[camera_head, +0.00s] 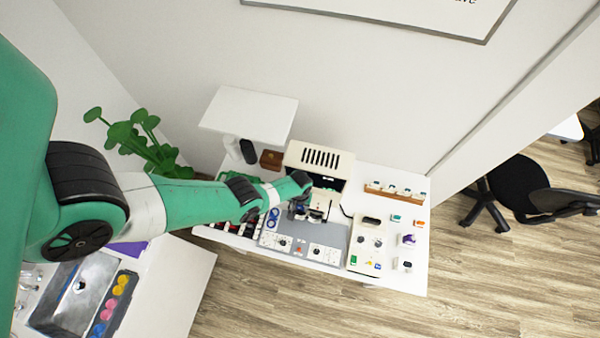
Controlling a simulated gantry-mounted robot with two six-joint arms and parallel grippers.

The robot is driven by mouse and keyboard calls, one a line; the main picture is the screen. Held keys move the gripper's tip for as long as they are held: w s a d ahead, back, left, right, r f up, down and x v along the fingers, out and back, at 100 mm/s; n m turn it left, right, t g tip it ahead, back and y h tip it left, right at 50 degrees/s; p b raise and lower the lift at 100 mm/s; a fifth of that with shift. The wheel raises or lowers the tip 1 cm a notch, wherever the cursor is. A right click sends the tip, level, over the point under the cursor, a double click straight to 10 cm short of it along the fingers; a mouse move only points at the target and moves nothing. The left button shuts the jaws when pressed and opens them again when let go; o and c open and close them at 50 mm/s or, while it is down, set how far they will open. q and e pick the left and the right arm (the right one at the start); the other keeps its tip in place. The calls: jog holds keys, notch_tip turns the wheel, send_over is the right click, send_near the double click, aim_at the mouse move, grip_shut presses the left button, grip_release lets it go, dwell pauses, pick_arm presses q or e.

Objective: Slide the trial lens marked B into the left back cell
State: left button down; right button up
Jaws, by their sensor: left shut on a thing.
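My left gripper (301,210) reaches in from the left and is over the grey panel on the table, just in front of the cream machine (312,153). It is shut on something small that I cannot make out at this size. Blue ring shapes (272,218) show on the left part of the grey panel (330,235), beside the gripper. I cannot read any letter B, and I cannot pick out the left back cell. The arm and gripper cover part of the panel. My right gripper is not in view.
A cream box with knobs (369,246) stands right of the panel. Behind it is a wooden rack (380,192) with small white items. Several small coloured items lie at the white table's (418,279) right side. A white raised shelf (250,112) and a plant (140,135) stand back left.

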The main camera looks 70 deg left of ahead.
pick_arm(q)
jog(key=shift+f, duration=0.1)
jog(key=shift+f+b, duration=1.4)
jog(key=shift+b, duration=0.1)
jog(key=shift+c, duration=1.6)
grip_release()
jog(key=shift+r, duration=0.1)
